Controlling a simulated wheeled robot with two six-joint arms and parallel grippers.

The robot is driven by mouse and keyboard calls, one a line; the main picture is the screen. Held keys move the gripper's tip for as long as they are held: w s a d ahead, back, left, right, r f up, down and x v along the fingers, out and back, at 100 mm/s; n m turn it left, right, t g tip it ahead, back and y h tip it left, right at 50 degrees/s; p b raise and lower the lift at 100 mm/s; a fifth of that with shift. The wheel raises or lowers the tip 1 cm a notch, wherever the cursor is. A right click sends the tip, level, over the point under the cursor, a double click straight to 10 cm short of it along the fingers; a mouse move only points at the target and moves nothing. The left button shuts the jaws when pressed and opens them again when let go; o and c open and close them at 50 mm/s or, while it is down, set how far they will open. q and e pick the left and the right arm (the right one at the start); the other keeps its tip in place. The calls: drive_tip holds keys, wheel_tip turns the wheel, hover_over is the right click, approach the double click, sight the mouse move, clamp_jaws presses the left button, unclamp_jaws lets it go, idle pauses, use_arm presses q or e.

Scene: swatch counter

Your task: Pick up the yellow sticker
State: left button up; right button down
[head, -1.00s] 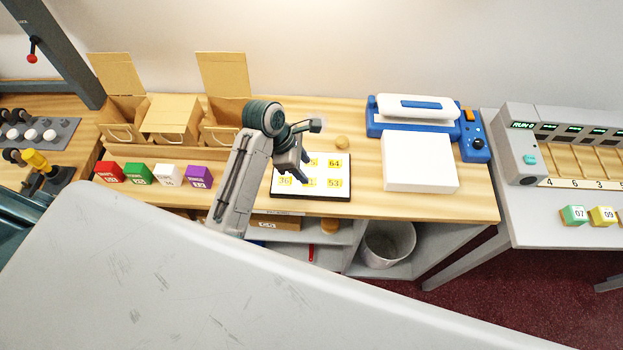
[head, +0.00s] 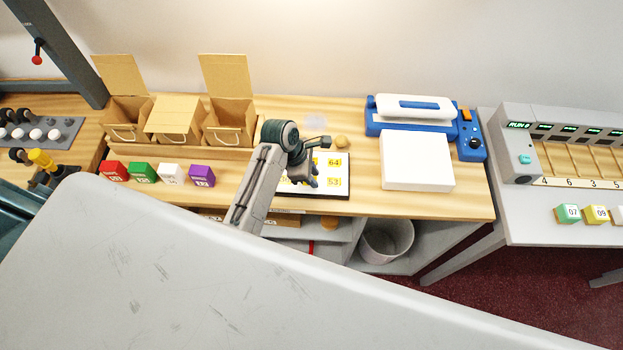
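Yellow stickers with black numbers lie in rows on a white sheet with a dark border (head: 344,172) on the wooden counter. The sticker marked 64 (head: 334,162) and the sticker marked 53 (head: 334,182) show clearly at its right side. My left gripper (head: 311,184) points down over the middle of the sheet, and it and its arm hide the stickers at the left and middle. The fingers are small and dark, and I cannot tell their opening or whether they touch the sheet. My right gripper is out of view.
A small tan ball (head: 341,142) lies behind the sheet. A white block (head: 417,161) and a blue-and-white machine (head: 400,126) stand to the right. A bin (head: 387,240) is below.

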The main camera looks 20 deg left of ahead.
use_arm(q)
drive_tip(key=shift+c, duration=0.8)
drive_tip(key=shift+r, duration=0.15)
drive_tip(key=shift+r+b, duration=0.2)
drive_tip(key=shift+b, duration=0.1)
drive_tip(key=r+b, duration=0.1)
drive_tip(key=s+r, duration=0.1)
drive_tip(key=shift+r+b, duration=0.3)
drive_tip(key=shift+b, duration=0.1)
drive_tip(key=s+r+p, duration=0.1)
drive_tip(key=s+r, duration=0.2)
drive_tip(key=s, duration=0.4)
drive_tip(key=s+a+r+p, duration=0.1)
drive_tip(key=s+r, duration=0.1)
drive_tip(key=s, duration=0.6)
drive_tip(key=shift+r, duration=0.4)
drive_tip(key=shift+a, duration=0.1)
